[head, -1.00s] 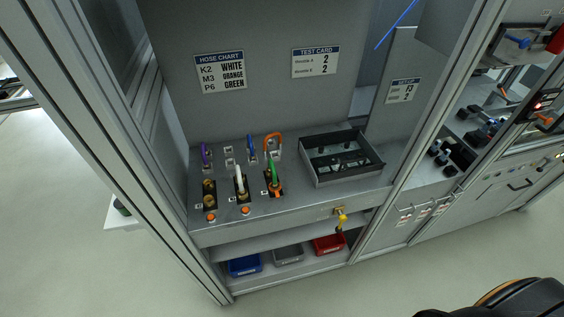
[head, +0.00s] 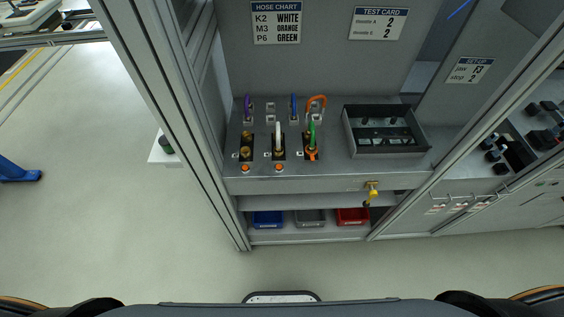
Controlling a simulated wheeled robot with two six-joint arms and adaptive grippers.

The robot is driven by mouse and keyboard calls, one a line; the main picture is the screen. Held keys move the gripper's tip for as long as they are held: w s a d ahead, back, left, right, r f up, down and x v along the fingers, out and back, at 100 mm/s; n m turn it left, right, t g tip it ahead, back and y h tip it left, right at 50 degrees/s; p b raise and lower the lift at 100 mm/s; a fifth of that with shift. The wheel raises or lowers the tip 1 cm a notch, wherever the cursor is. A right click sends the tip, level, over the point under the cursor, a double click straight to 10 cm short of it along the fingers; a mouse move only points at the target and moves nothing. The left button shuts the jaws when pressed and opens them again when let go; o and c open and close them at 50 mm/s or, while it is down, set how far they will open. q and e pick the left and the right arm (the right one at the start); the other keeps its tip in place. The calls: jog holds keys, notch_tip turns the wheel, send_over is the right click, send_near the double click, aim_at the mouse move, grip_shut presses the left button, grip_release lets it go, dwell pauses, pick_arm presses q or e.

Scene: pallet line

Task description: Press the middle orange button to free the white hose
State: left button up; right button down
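The white hose (head: 278,136) stands upright in the middle black socket plate (head: 279,154) on the grey bench. The middle orange button (head: 279,168) sits in front of that plate, near the bench's front edge. Another orange button (head: 245,169) is to its left, in front of a plate with brass fittings (head: 246,152) and no hose. The green hose (head: 312,135) stands in the right plate, with an orange part (head: 312,155) at its foot; a button there cannot be told apart. Neither of my grippers is in view.
Purple (head: 247,105), blue (head: 293,105) and orange (head: 316,102) hoses stand in the back row. A dark open tray (head: 350,140) is at the right. A yellow key-like item (head: 372,190) hangs at the front. Blue (head: 267,219), grey (head: 311,217) and red (head: 352,216) bins sit below. Frame posts flank the bench.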

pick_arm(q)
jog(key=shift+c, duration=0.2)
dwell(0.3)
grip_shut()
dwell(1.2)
